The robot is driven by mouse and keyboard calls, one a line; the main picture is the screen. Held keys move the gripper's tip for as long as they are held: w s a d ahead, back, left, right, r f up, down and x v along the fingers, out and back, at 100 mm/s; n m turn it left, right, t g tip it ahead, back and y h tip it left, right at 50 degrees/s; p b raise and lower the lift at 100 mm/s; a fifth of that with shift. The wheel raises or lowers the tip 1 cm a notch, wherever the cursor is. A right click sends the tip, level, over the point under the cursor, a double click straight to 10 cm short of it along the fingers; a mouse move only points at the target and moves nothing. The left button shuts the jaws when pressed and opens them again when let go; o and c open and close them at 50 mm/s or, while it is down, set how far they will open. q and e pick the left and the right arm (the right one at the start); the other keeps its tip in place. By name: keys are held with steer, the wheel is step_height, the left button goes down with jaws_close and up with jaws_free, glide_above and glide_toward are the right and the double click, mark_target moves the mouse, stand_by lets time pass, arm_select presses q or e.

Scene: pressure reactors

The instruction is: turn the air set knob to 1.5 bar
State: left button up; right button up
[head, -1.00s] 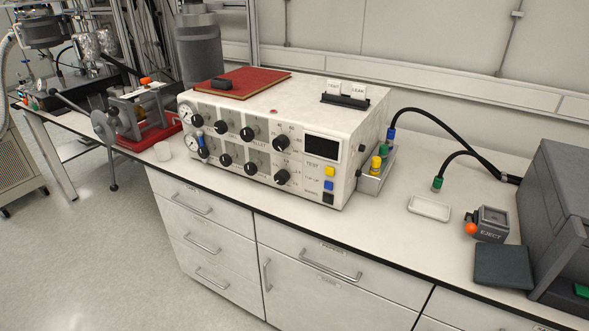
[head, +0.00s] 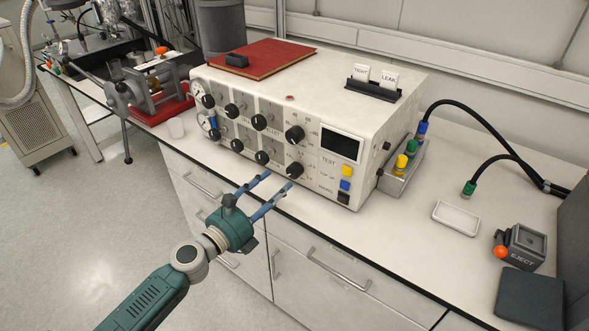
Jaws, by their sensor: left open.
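The white test unit (head: 330,82) stands on the bench with two rows of black knobs on its front. An upper right knob (head: 295,135) and a lower right knob (head: 295,170) sit beside the dark display (head: 340,147). Other knobs include an upper one (head: 259,121) and a lower one (head: 262,157). The labels are too small to tell which is the air set knob. Two gauges (head: 197,89) are at the panel's left end. My left gripper (head: 272,184) is open and empty, its blue fingers pointing at the lower panel. My right gripper is not in view.
A red book (head: 271,62) with a black block lies on the unit. Colored plugs (head: 401,163) and black hoses (head: 478,111) are at its right. A white tray (head: 456,218) and an eject box (head: 522,247) stand farther right. The bench edge runs below the panel.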

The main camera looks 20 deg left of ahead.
mark_target(291, 173)
arm_select(q)
steer(key=x, duration=0.8)
steer(key=shift+w+f, duration=0.15)
steer(key=shift+w, duration=0.1)
steer(key=c, duration=1.1)
